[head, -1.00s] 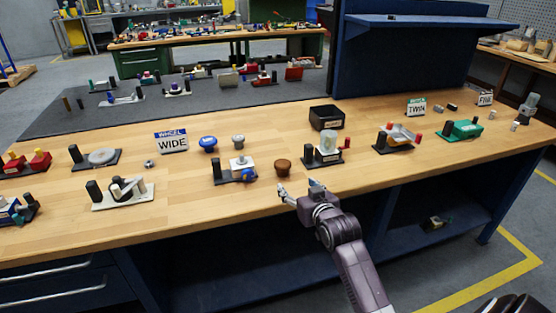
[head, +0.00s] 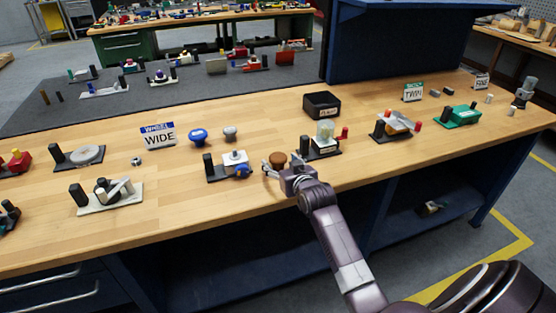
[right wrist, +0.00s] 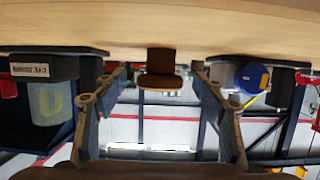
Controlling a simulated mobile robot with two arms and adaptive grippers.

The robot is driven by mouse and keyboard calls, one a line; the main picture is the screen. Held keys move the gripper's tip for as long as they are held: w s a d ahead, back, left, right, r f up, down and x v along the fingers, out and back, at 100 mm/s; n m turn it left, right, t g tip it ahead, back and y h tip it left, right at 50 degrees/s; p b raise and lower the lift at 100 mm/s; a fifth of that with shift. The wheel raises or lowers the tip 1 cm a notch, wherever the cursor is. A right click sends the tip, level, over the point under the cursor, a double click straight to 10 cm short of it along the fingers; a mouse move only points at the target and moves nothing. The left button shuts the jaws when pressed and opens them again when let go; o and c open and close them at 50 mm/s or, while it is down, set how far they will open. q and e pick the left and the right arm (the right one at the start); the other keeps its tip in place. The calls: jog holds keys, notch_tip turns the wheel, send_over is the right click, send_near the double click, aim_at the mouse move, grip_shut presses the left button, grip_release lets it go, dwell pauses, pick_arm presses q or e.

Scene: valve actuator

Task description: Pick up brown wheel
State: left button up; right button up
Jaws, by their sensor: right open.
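The brown wheel (head: 277,160) stands on the wooden bench top near its front edge, right of the white and blue valve fixture. My right gripper (head: 281,167) is open at the near side of the wheel, its fingers spread toward it. In the right wrist view, which is upside down, the wheel (right wrist: 160,80) shows centred between the open fingertips (right wrist: 158,72). The wheel is not gripped, and I cannot tell how far between the fingers it sits. My left gripper is not in view.
The white and blue valve fixture (head: 233,166) stands close left of the wheel, and a fixture with a clear cylinder (head: 326,131) close right. A blue wheel (head: 198,135), a grey wheel (head: 230,133) and a black bin (head: 322,104) lie farther back.

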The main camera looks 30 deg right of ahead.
jog(key=shift+x, duration=1.15)
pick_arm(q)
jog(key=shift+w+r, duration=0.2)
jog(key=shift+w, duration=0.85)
pick_arm(e)
jog(key=shift+w, duration=0.1)
jog(key=c, duration=1.4)
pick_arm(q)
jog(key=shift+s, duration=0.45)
pick_arm(e)
jog(key=shift+r, duration=0.15)
